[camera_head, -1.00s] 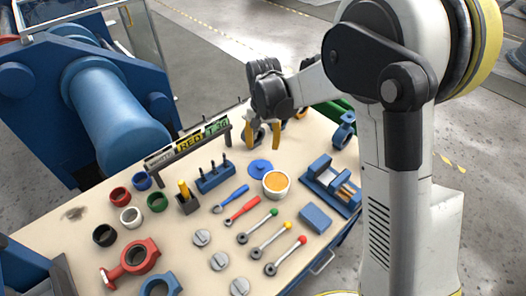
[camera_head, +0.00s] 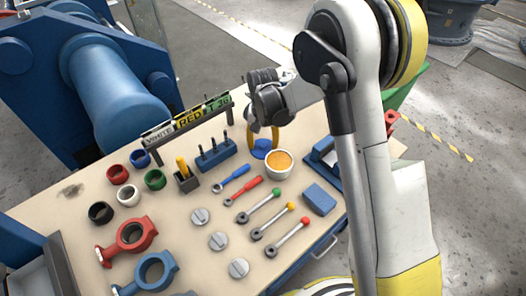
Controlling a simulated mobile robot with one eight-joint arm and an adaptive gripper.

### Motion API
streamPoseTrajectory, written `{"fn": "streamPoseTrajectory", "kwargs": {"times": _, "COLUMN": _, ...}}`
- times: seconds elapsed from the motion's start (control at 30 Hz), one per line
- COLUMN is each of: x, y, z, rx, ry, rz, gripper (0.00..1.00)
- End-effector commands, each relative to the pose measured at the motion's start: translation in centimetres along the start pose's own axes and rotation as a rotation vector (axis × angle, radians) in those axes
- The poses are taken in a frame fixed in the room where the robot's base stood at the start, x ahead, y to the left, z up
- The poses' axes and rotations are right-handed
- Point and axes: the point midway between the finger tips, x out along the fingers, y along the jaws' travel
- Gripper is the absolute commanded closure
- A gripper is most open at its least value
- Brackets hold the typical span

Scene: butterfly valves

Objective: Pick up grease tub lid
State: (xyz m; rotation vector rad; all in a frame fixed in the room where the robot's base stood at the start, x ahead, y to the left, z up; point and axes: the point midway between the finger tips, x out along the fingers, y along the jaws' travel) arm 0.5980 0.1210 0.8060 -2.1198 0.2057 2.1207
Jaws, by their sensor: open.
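The grease tub lid (camera_head: 261,150) is a blue disc with a small raised knob, lying on the workbench just up and left of the grease tub (camera_head: 279,164), an open white tub with orange grease. My gripper (camera_head: 262,138) is open, with yellow-orange fingers pointing down over the lid. One finger stands at each side of the lid's knob as seen here. The fingers partly cover the lid, and I cannot tell whether they touch it.
A blue tool holder (camera_head: 215,156) stands left of the lid. A blue vise (camera_head: 325,155) is to the right, partly behind my arm. A sign rack (camera_head: 186,125) stands at the back. Wrenches (camera_head: 258,206) lie in front.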

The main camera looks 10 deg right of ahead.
Motion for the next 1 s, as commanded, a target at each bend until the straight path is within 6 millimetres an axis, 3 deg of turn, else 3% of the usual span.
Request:
{"fn": "streamPoseTrajectory", "kwargs": {"times": 0.23, "x": 0.4, "y": 0.0, "z": 0.0, "rx": 0.000, "ry": 0.000, "rz": 0.000, "gripper": 0.49}}
{"fn": "streamPoseTrajectory", "kwargs": {"times": 0.4, "x": 0.4, "y": 0.0, "z": 0.0, "rx": 0.000, "ry": 0.000, "rz": 0.000, "gripper": 0.93}}
{"fn": "streamPoseTrajectory", "kwargs": {"times": 0.77, "x": 0.1, "y": 0.0, "z": 0.0, "rx": 0.000, "ry": 0.000, "rz": 0.000, "gripper": 0.94}}
{"fn": "streamPoseTrajectory", "kwargs": {"times": 0.87, "x": -1.1, "y": 0.0, "z": 0.0, "rx": 0.000, "ry": 0.000, "rz": 0.000, "gripper": 0.94}}
{"fn": "streamPoseTrajectory", "kwargs": {"times": 1.0, "x": -4.1, "y": 0.0, "z": 0.0, "rx": 0.000, "ry": 0.000, "rz": 0.000, "gripper": 0.94}}
